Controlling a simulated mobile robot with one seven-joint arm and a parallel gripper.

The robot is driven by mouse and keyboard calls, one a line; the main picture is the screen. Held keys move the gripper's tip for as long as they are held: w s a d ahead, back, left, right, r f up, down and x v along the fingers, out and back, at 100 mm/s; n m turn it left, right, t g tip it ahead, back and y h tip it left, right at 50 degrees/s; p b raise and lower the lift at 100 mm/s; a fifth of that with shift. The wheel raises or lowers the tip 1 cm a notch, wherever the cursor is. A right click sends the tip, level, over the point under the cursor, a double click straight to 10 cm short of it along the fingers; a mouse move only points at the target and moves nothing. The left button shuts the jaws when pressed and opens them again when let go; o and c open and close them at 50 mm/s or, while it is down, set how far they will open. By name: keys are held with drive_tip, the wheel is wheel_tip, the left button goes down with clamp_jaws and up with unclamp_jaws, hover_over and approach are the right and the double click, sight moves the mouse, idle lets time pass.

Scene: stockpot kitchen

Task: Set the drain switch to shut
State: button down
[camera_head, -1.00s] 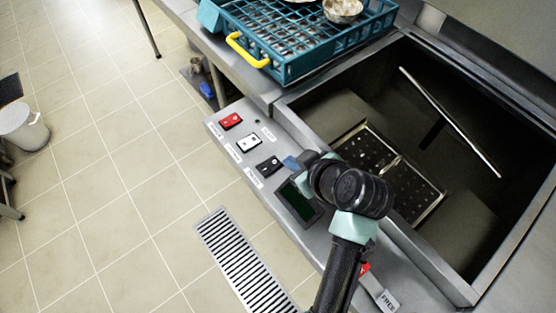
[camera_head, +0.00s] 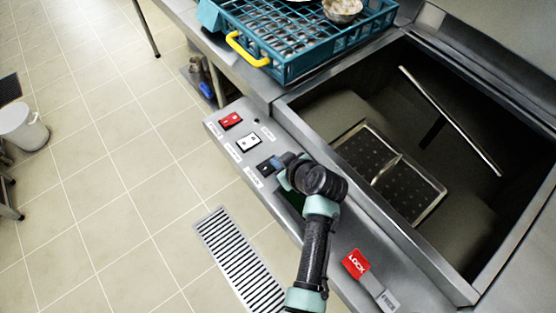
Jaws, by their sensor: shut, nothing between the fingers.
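A control panel (camera_head: 300,200) runs along the front of the sink. It carries a red rocker switch (camera_head: 230,120), a white one (camera_head: 249,142) and a black one (camera_head: 267,170). Their small labels are too blurred to read, so I cannot tell which is the drain switch. My gripper (camera_head: 276,162) is shut and empty at the black switch, its tip over that switch's upper right part. I cannot tell whether it touches. The gripper partly hides the black switch, and its position is unclear.
A deep sink (camera_head: 345,115) with a perforated strainer (camera_head: 402,190) lies to the right. A blue dish rack (camera_head: 290,72) with a yellow handle stands behind. A red LOCK tag (camera_head: 356,264) is on the panel's near part. A floor grate (camera_head: 240,262) and bucket (camera_head: 22,128) are left.

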drive_tip(key=shift+w+d+f+b, duration=0.1)
drive_tip(key=shift+d+f+b, duration=0.05)
drive_tip(key=shift+f+b, duration=0.6)
drive_tip(key=shift+r, duration=0.5)
drive_tip(key=shift+p, duration=0.3)
drive_tip(key=shift+s+a+r+p, duration=0.15)
drive_tip(key=shift+s+a+p, duration=0.4)
drive_tip(key=shift+a, duration=0.2)
drive_tip(key=shift+w, duration=0.1)
